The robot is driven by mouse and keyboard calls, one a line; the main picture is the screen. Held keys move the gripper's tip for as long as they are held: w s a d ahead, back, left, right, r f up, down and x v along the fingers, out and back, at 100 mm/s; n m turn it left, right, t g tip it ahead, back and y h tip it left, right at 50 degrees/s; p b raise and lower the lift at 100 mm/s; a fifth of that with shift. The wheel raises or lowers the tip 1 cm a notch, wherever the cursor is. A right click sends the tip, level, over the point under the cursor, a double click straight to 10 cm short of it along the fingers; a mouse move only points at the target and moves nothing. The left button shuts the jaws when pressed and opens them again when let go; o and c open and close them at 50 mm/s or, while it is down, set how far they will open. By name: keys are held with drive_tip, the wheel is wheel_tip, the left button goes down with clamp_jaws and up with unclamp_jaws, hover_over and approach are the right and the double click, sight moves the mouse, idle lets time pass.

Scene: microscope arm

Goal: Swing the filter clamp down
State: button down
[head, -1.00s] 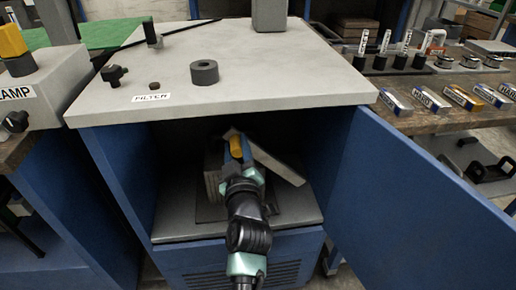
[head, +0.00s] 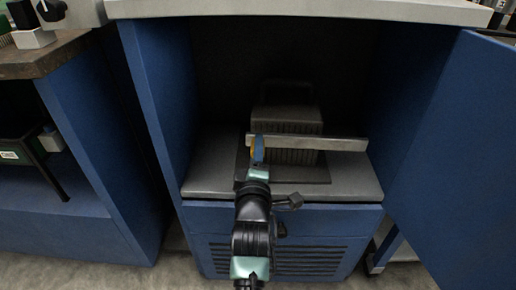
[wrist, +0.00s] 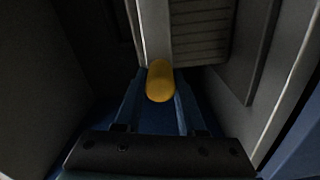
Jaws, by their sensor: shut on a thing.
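The filter clamp is a long pale grey bar (head: 325,143) with a yellow grip at its left end. In the head view it lies nearly level across the front of a dark ribbed filter block (head: 287,120). My gripper (head: 257,152) is at the bar's left end, shut on the yellow grip (wrist: 160,82). In the wrist view the grip sits between my two blue fingers, with the bar running up from it beside the ribbed block. The bar's pivot cannot be made out.
The filter stands on a grey shelf (head: 345,178) inside a blue cabinet. An open blue door (head: 455,150) stands at the right and a side wall (head: 160,110) at the left. A pale top (head: 300,9) overhangs the opening. A dark lever (head: 290,201) shows below the shelf.

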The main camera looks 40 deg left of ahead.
drive_tip(key=shift+f+n+b, duration=0.3)
drive_tip(key=shift+f, duration=0.4)
drive_tip(key=shift+d+f, duration=0.1)
drive_tip(key=c, duration=0.5)
unclamp_jaws()
drive_tip(key=shift+s, duration=0.15)
drive_tip(key=v, duration=1.2)
drive_tip(key=shift+s+d, duration=0.25)
